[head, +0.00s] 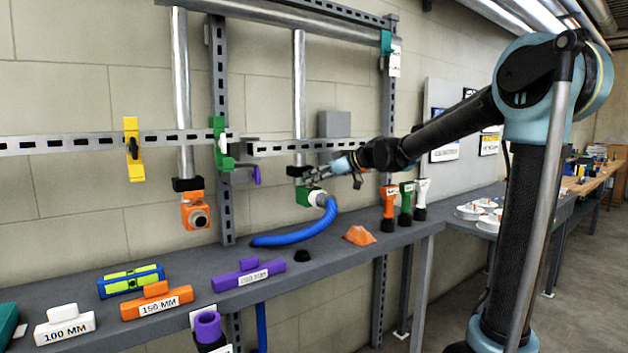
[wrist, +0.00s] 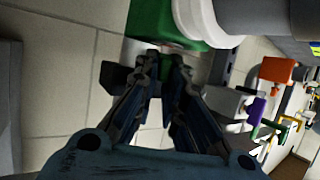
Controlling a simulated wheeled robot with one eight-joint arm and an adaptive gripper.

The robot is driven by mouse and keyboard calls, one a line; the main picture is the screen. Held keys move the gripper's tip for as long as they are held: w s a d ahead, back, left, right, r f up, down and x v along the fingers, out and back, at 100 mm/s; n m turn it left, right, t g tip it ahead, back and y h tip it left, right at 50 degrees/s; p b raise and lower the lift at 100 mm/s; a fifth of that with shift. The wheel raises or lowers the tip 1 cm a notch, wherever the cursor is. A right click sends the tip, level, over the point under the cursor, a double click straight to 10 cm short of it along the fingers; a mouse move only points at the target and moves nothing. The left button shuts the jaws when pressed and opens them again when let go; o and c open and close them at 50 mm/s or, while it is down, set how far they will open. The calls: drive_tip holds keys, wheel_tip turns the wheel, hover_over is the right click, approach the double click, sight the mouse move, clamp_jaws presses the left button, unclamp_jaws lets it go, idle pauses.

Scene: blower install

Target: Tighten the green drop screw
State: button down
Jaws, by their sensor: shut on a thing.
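The green drop in the head view is a vertical metal pipe (head: 299,90) with a black collar (head: 294,171) at its lower end. A green blower body (head: 306,196) sits below, with a white fitting and blue hose (head: 300,234). My gripper (head: 308,175) reaches in from the right at the collar, just above the green body. In the wrist view my gripper (wrist: 160,62) has its fingertips close together beside the green body (wrist: 150,20), shut on the small screw there. The fingers mostly hide the screw. A black part (wrist: 117,78) shows left of the fingertips.
An orange blower (head: 195,212) hangs on the left drop. Slotted rails (head: 220,60) frame the drops. The blue hose curves down onto the bench.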

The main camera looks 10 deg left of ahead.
drive_tip(key=m+t, duration=0.2)
drive_tip(key=m+t+h, duration=0.1)
drive_tip(key=t, duration=0.1)
drive_tip(key=shift+s+a+r+m+h, duration=0.1)
drive_tip(key=shift+s+m+h, duration=0.05)
drive_tip(key=shift+m+h, duration=0.2)
drive_tip(key=shift+m+t, duration=0.35)
drive_tip(key=shift+t, duration=0.05)
drive_tip(key=shift+m+t+h, duration=0.65)
drive_tip(key=shift+m+t, duration=0.15)
drive_tip(key=c, duration=1.7)
unclamp_jaws()
drive_tip(key=shift+s, duration=0.1)
drive_tip(key=shift+s+d, duration=0.15)
drive_tip(key=shift+d, duration=0.05)
drive_tip(key=v, duration=1.1)
drive_tip(key=shift+d+r, duration=0.2)
